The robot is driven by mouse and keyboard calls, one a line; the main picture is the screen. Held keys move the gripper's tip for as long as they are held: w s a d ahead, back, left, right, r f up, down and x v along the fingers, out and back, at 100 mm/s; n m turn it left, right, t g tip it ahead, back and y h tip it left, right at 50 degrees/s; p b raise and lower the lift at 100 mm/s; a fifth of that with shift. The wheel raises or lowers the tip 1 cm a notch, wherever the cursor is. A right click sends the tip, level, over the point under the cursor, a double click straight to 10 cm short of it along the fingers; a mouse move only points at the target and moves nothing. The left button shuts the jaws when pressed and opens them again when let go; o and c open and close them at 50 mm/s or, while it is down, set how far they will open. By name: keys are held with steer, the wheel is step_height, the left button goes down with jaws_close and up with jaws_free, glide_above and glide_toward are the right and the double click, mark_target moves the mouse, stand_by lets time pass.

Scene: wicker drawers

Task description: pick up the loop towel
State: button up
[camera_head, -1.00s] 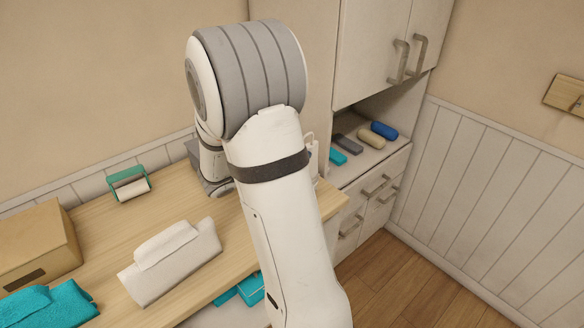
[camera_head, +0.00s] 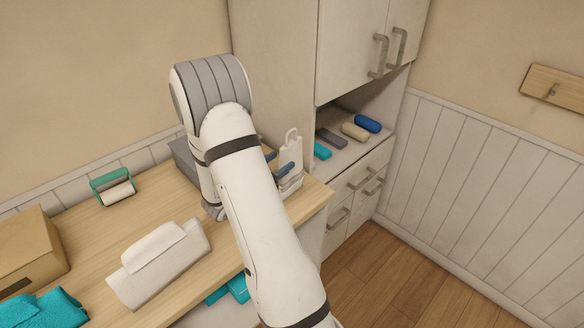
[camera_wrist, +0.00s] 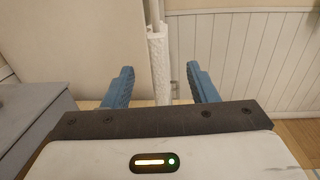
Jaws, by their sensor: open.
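The loop towel (camera_head: 291,158) is white and stands upright near the right end of the wooden counter, with a loop at its top. In the wrist view its rough white edge (camera_wrist: 159,65) shows between my fingers, a little beyond the tips. My gripper (camera_head: 277,162) has blue fingers and is open beside the towel. In the wrist view my gripper (camera_wrist: 159,78) has one finger on each side of the towel's line, with gaps on both sides. Contact with the towel is not visible.
A grey box (camera_head: 184,153) stands left of my gripper, behind my arm. The counter (camera_head: 90,222) also bears a white tissue-like pack (camera_head: 165,268), a green roll holder (camera_head: 112,187), a cardboard box (camera_head: 30,248) and teal cloths (camera_head: 45,308). A cabinet (camera_head: 275,70) rises behind the towel.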

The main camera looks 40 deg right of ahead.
mark_target(290, 155)
steer(key=d, duration=0.1)
steer(key=d+p, duration=0.1)
steer(key=d, duration=0.3)
steer(key=shift+w+d, duration=0.15)
steer(key=shift+w, duration=0.25)
steer(key=shift+c, duration=0.4)
jaws_close()
